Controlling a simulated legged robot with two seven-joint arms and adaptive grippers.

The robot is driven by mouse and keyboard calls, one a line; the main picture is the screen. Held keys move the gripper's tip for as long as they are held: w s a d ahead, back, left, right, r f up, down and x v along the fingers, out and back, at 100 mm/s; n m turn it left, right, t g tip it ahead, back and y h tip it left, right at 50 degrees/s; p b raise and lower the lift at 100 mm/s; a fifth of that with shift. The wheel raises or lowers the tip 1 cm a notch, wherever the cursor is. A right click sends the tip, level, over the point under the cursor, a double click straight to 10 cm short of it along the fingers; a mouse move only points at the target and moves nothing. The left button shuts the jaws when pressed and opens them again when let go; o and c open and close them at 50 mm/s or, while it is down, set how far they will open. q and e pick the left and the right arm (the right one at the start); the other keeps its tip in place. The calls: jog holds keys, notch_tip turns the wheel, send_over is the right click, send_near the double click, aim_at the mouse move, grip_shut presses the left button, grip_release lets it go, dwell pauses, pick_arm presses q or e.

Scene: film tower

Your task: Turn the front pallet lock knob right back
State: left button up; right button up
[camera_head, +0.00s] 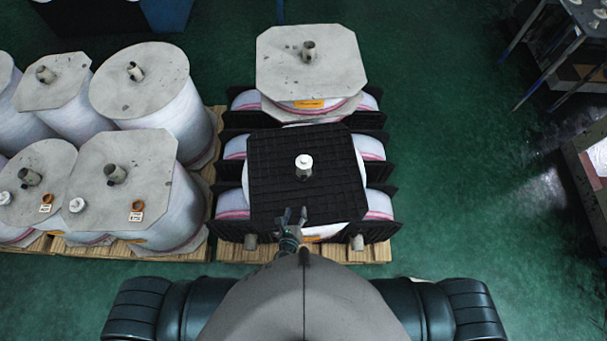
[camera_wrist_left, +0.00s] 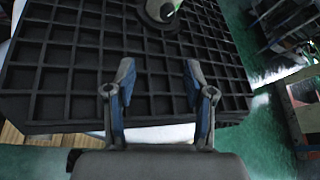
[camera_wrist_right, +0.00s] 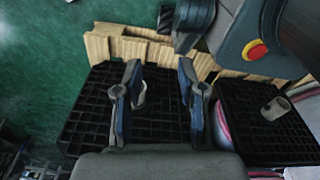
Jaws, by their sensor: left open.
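The front pallet carries a stack of film rolls topped by a black gridded plate (camera_head: 275,190). A white knob (camera_head: 304,161) stands on a grey post at the plate's middle; its lower part also shows at the top edge of the left wrist view (camera_wrist_left: 160,12). My left gripper (camera_head: 291,214) is open and empty over the plate's front edge, short of the knob and apart from it. It also shows in the left wrist view (camera_wrist_left: 157,72). My right gripper (camera_wrist_right: 157,75) is open above a black gridded panel (camera_wrist_right: 90,115), with a grey stub (camera_wrist_right: 140,95) behind its left finger.
Two grey stubs (camera_head: 250,241) (camera_head: 357,242) stick out at the pallet's front. More wrapped rolls (camera_head: 155,90) stand close on the left and another roll (camera_head: 310,60) stands behind. The green floor (camera_head: 450,150) on the right is clear up to a metal table (camera_head: 560,50).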

pick_arm(q)
notch_tip(320, 180, up, 3)
jog(key=s+d+m+p, duration=0.1)
jog(key=s+m+p, duration=0.1)
jog(key=p, duration=0.1)
pick_arm(e)
jog(key=s+d+r, duration=0.1)
jog(key=s+r, duration=0.2)
jog(key=s, duration=0.3)
pick_arm(q)
jog(key=b, duration=0.8)
send_near(304, 180)
jog(key=shift+y, duration=0.3)
jog(key=x, duration=0.9)
jog(key=shift+d+f, duration=0.15)
pick_arm(e)
notch_tip(304, 180, down, 8)
jog(key=shift+f, duration=0.25)
jog(key=shift+w+d, duration=0.1)
pick_arm(q)
grip_shut()
